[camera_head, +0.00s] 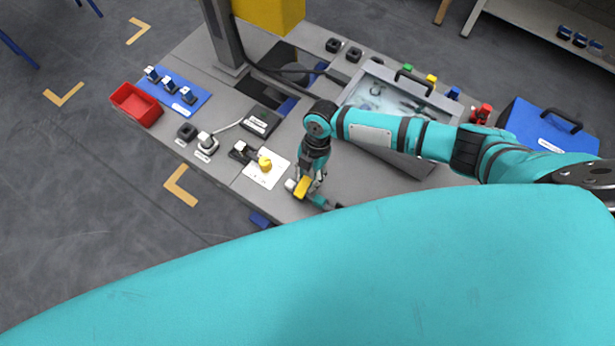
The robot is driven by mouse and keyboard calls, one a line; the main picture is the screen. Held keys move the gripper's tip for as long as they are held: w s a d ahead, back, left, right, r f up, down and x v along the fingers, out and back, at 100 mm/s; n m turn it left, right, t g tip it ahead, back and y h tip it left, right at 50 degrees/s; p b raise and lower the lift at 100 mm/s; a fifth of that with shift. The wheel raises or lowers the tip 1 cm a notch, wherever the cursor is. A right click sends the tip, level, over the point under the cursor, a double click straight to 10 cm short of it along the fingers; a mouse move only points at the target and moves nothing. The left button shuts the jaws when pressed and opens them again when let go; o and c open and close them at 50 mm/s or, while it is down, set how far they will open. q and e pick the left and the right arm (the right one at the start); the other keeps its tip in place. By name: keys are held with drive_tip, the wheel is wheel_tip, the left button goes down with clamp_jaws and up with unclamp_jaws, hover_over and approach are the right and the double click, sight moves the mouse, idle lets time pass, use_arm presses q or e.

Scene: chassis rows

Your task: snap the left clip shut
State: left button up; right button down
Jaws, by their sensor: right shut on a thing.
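My right gripper (309,184) reaches down at the front edge of the grey bench (222,177). It is shut on a small yellow part (302,187) with a white end on its left. A teal piece lies just right of it. The fingers partly hide this part. A grey case with a clear lid (385,92) and a black handle is at the back right of the bench. I cannot make out the left clip. My left gripper is not in view.
A red bin (136,104), a blue mat (180,96) with several small connectors, and a white card (266,167) with a yellow knob lie left of the gripper. A blue case (548,128) stands at right. A dark post rises at the back.

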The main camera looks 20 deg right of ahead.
drive_tip(key=c, duration=1)
unclamp_jaws()
drive_tip(key=shift+c, duration=0.2)
drive_tip(key=v, duration=1.2)
